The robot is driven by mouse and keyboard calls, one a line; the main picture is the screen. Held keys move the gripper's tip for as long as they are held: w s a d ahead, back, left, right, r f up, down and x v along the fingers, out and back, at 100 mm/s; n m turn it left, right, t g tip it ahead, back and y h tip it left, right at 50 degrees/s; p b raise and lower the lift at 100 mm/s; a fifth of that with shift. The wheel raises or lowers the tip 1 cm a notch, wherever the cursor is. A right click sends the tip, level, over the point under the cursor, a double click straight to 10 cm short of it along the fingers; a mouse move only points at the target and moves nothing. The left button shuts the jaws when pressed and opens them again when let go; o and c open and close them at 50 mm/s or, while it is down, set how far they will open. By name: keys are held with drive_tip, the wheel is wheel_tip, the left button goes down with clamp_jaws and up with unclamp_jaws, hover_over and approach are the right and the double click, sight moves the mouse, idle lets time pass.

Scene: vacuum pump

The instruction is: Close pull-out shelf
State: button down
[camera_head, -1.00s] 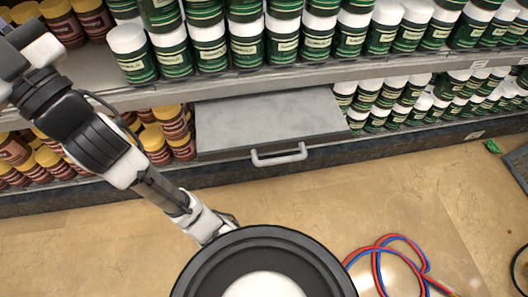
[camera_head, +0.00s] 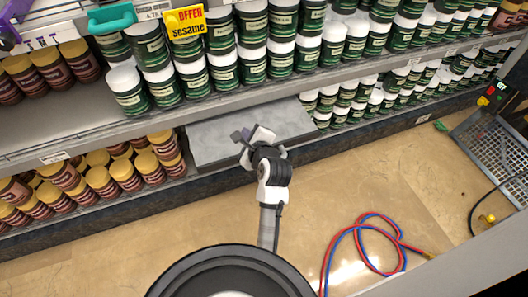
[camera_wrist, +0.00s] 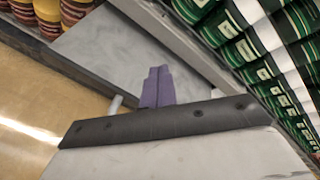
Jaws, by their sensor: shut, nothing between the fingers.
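The pull-out shelf (camera_head: 215,143) is a flat grey panel under the lower edge of the store shelving. It sticks out from the shelving, between brown jars on its left and green jars on its right. My gripper (camera_head: 240,136) is over the panel near its front edge, and its purple fingers are shut and empty. In the wrist view the fingers (camera_wrist: 157,87) show against the grey panel (camera_wrist: 120,48). A pale bar, which looks like the handle (camera_wrist: 115,104), is just left of the fingers. My arm hides the handle in the head view. I cannot tell whether the fingers touch the panel.
Green jars (camera_head: 195,85) with white lids fill the shelf above. Brown jars (camera_head: 107,178) with yellow lids stand at lower left. Red and blue hoses (camera_head: 372,245) lie on the floor at right, near a metal grate (camera_head: 495,145).

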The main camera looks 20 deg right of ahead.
drive_tip(key=s+d+f+m+g, duration=0.1)
drive_tip(key=s+d+f+m, duration=0.6)
drive_tip(key=m, duration=0.3)
drive_tip(key=s+f+x, duration=0.1)
drive_tip(key=x, duration=0.8)
drive_tip(key=shift+a+f, duration=0.3)
drive_tip(key=shift+a, duration=0.05)
drive_tip(key=shift+w, duration=0.1)
